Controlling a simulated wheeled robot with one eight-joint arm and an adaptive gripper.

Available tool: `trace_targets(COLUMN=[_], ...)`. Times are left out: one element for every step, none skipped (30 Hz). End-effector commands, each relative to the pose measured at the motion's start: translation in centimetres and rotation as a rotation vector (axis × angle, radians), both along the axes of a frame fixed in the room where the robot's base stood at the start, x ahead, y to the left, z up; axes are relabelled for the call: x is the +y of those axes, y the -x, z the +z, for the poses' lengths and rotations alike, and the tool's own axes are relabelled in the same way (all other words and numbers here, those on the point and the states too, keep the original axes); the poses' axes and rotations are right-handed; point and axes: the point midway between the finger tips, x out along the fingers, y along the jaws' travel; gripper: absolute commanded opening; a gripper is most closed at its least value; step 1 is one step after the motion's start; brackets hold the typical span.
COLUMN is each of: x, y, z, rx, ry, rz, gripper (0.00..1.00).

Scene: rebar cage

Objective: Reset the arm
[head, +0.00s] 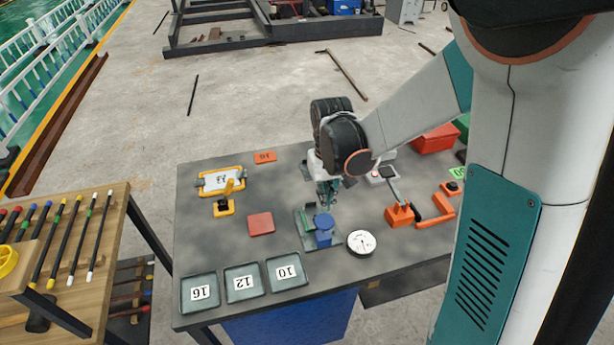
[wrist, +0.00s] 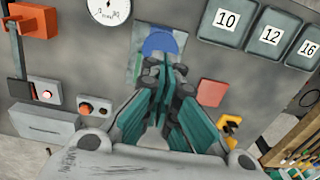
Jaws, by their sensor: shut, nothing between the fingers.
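My gripper (head: 327,190) hangs from my arm over the middle of the grey table (head: 205,260). In the wrist view my gripper (wrist: 163,68) is shut, its teal fingers together with nothing between them. A blue round-topped piece (head: 323,229) on a grey-green plate stands just in front of the fingers in the head view. The blue piece (wrist: 160,42) shows just beyond the fingertips in the wrist view, partly covered by them. I cannot tell whether they touch it.
Trays marked 16 (head: 200,293), 12 (head: 245,282) and 10 (head: 287,271) line the front edge. A dial gauge (head: 361,243), an orange lever device (head: 399,214), a red square (head: 261,223) and a yellow-framed board (head: 220,181) surround my gripper. A wooden rack (head: 110,215) holds several rods at left.

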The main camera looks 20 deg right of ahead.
Motion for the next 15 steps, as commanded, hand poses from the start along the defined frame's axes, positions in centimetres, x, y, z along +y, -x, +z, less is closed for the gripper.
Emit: trace_targets(x=[0.0,0.0,0.0,0.0,0.0,0.0,0.0,0.0,0.0,0.0,0.0,0.0,0.0,0.0,0.0], y=[0.0,0.0,0.0,0.0,0.1,0.1,0.2,0.4,0.6,0.9,1.1,1.5,1.8,2.1,2.6], z=[0.0,0.0,0.0,0.0,0.1,0.2,0.3,0.5,0.8,1.1,1.4,1.8,2.2,2.5,2.9], rx=[0.000,0.000,0.000,-0.001,-0.003,-0.008,-0.013,-0.020,-0.033,-0.045,-0.057,-0.077,-0.092,-0.109,-0.130], ry=[0.000,0.000,0.000,0.000,0.000,0.000,0.000,0.000,0.000,0.000,0.000,0.000,0.000,0.000,0.000], rz=[0.000,0.000,0.000,0.000,0.000,0.000,0.000,0.000,0.000,0.000,0.000,0.000,0.000,0.000,0.000], gripper=[0.00,0.00,0.00,0.00,0.00,0.00,0.00,0.00,0.00,0.00,0.00,0.00,0.00,0.00,0.00])
